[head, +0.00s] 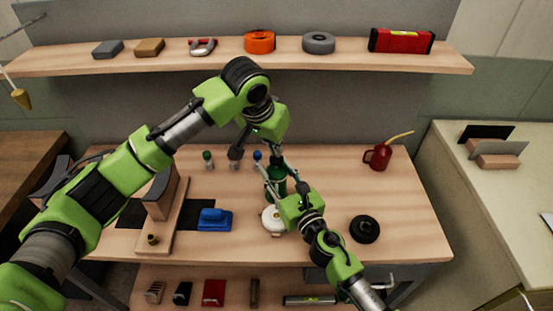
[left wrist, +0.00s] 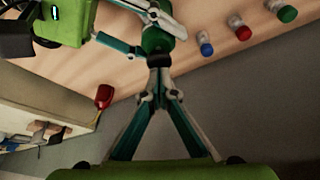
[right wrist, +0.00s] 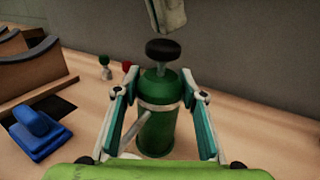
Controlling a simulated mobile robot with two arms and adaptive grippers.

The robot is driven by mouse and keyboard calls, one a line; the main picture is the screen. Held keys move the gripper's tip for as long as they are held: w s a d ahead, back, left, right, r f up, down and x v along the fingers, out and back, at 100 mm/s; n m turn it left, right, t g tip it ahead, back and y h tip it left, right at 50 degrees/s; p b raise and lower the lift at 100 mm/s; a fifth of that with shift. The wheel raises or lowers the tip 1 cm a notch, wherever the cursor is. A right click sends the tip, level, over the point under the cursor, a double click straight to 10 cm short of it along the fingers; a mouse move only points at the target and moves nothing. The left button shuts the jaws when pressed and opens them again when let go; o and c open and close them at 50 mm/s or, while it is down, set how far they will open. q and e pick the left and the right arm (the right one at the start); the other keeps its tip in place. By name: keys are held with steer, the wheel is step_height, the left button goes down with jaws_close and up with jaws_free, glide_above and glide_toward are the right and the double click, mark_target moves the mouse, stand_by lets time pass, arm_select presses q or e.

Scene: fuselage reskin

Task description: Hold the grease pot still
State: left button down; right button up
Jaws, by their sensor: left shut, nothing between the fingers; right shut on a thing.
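The grease pot is a green cylinder with a light band and a black knob on top; it stands upright on the bench in the right wrist view (right wrist: 160,118). It shows partly in the head view (head: 277,188) and the left wrist view (left wrist: 157,40). My right gripper (right wrist: 163,112) is shut around the pot's body, one finger on each side. My left gripper (left wrist: 158,62) is shut and empty, its tips together close above the pot's knob. I cannot tell whether they touch the knob. The arms hide part of the pot in the head view.
A white round thing (head: 270,219), a blue block tool (head: 215,219) and a black disc (head: 365,229) lie near the front. A red oil can (head: 379,157) stands at right. Small capped bottles (left wrist: 240,29) stand behind. A loaded shelf (head: 350,55) runs above.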

arm_select(q)
steer(key=shift+f, duration=0.85)
steer(key=shift+r, duration=1.2)
steer(key=shift+f, duration=0.1)
steer(key=shift+f, duration=1.15)
steer(key=shift+r, duration=1.25)
